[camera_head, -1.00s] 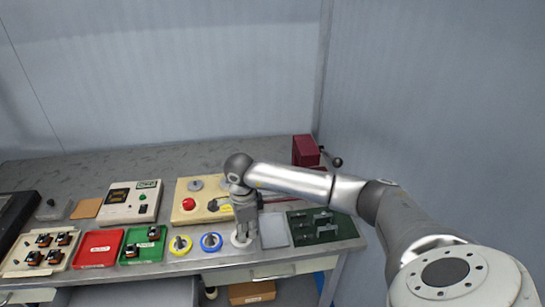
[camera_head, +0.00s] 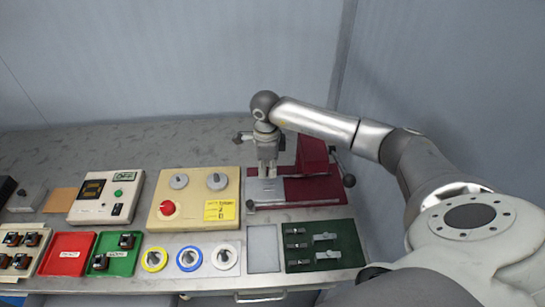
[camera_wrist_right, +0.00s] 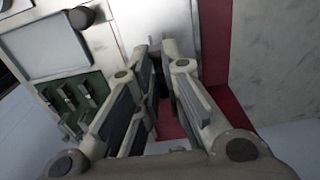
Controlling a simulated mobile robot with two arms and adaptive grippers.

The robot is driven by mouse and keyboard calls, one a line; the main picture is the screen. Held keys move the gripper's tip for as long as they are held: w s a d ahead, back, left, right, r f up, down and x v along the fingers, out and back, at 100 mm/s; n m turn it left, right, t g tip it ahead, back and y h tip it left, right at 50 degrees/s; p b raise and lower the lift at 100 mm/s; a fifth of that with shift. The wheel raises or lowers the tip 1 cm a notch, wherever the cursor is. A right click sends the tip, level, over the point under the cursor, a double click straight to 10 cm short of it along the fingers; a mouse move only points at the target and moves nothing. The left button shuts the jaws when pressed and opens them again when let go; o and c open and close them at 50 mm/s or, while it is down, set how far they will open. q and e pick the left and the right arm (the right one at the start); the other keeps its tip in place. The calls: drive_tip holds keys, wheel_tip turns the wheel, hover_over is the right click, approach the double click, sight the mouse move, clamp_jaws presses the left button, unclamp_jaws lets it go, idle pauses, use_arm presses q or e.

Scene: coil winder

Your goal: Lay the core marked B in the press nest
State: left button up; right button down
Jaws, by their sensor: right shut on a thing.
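My right gripper (camera_head: 267,173) points down over the grey plate (camera_head: 262,193) at the front of the dark red press (camera_head: 314,158). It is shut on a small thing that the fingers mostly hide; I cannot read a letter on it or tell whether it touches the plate. In the right wrist view the gripper (camera_wrist_right: 165,55) has its fingers close together, with a dark narrow piece between them. Several grey cores (camera_head: 325,237) lie in the dark green tray (camera_head: 345,259); their marks are too small to read. My left gripper is not in view.
Left of the press is a beige control box (camera_head: 185,218) with a red knob. In front are a pale grey pad (camera_head: 263,248) and yellow, blue and white ring spools (camera_head: 223,257). The press lever (camera_head: 348,180) sticks out at its right.

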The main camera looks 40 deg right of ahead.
drive_tip(key=shift+s+a+f+b, duration=0.1)
drive_tip(key=shift+a+f+b, duration=0.1)
drive_tip(key=shift+f+b, duration=0.4)
drive_tip(key=shift+d+f+b, duration=0.1)
drive_tip(key=shift+f+b, duration=0.75)
drive_tip(key=shift+f, duration=0.95)
use_arm(q)
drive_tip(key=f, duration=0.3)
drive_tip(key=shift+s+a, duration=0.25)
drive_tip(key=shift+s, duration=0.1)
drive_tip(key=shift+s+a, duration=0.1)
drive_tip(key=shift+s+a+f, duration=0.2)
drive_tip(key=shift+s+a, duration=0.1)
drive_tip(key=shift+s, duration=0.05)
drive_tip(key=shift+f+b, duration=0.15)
drive_tip(key=shift+b, duration=0.2)
use_arm(e)
drive_tip(key=shift+f, duration=0.2)
